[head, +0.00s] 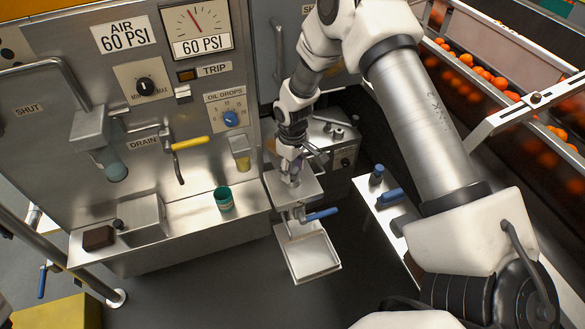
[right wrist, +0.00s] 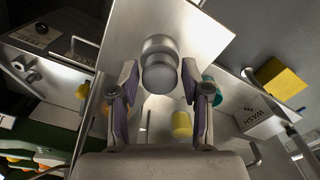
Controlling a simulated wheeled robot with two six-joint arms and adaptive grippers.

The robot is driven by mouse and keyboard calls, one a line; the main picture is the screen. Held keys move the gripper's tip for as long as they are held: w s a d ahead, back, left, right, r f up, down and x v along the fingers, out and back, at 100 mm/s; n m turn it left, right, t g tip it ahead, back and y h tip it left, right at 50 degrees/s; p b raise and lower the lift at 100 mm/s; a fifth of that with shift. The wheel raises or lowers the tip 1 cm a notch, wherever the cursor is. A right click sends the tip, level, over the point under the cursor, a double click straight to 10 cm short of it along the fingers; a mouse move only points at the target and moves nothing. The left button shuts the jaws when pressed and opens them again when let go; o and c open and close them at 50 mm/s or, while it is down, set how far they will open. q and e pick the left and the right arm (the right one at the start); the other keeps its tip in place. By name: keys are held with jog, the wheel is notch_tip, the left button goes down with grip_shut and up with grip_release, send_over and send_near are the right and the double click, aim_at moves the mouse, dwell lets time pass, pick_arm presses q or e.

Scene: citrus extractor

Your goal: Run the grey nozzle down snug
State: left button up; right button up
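The grey nozzle (right wrist: 160,62) is a short, stepped metal cylinder on a flat steel plate (right wrist: 205,35) in the right wrist view. My right gripper (right wrist: 159,84) is open, with one finger on each side of the nozzle. A small gap shows between each finger and the nozzle, so it is not gripped. In the head view my right gripper (head: 291,160) reaches down over the steel plate (head: 312,186) and largely hides the nozzle. Whether the nozzle is seated cannot be told. My left gripper is not in view.
A blue-handled valve (head: 321,214) and a square white tray (head: 312,254) are below the plate. A green cup (head: 223,199) stands on the steel ledge to the left. The control panel (head: 120,85) rises behind it. A ledge with blue-handled items (head: 391,195) lies right.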

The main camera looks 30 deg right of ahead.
jog(key=n, duration=1.2)
jog(key=c, duration=0.6)
jog(key=m, duration=0.6)
jog(key=shift+m, duration=0.4)
jog(key=m, duration=0.5)
jog(key=o, duration=0.6)
